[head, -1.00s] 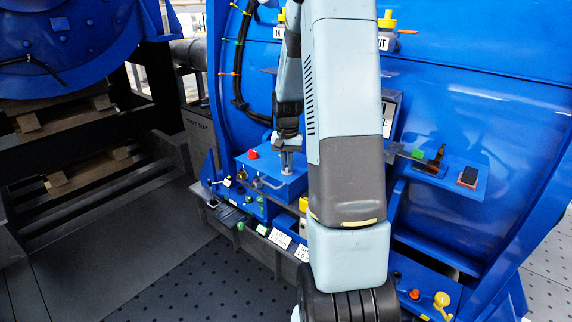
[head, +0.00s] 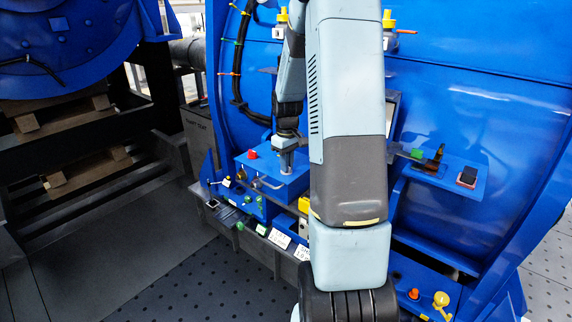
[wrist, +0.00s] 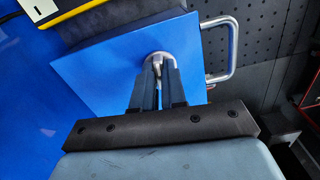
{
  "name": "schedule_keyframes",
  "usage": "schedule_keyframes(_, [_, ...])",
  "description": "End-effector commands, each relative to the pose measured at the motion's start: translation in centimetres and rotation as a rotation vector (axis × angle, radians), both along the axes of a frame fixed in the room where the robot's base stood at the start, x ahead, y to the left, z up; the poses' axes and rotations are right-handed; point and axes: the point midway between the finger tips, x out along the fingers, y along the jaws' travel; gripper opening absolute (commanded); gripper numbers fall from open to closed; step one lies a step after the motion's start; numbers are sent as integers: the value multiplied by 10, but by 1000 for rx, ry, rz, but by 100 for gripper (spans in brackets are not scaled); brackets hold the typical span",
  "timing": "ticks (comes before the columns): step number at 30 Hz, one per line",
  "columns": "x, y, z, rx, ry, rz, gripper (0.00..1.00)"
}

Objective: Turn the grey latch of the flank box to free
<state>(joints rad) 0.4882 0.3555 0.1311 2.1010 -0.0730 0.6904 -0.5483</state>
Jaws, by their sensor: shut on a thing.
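The blue flank box (head: 268,178) juts from the blue motor housing, left of my arm in the head view. In the wrist view its flat blue face (wrist: 95,75) fills the upper left. The grey latch (wrist: 158,58) is on that face near the bar handle, partly hidden between my fingers. My gripper (wrist: 158,85) is shut on the latch, with a finger on each side of it. In the head view my gripper (head: 287,165) points down onto the box. How far the latch is turned is hard to tell.
A bent metal bar handle (wrist: 232,50) stands out beside the latch. A red knob (head: 252,154) is on the box's left part. A shelf with a green block (head: 417,153) is right of my arm. White label plates (head: 280,238) line the ledge below.

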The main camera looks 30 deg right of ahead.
Motion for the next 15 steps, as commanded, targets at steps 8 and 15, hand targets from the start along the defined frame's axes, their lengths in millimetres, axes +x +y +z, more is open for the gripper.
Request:
schedule_keyframes(8, [3,0,1,-2,-8,100,0])
schedule_keyframes(15, [3,0,2,-2,-8,126,0])
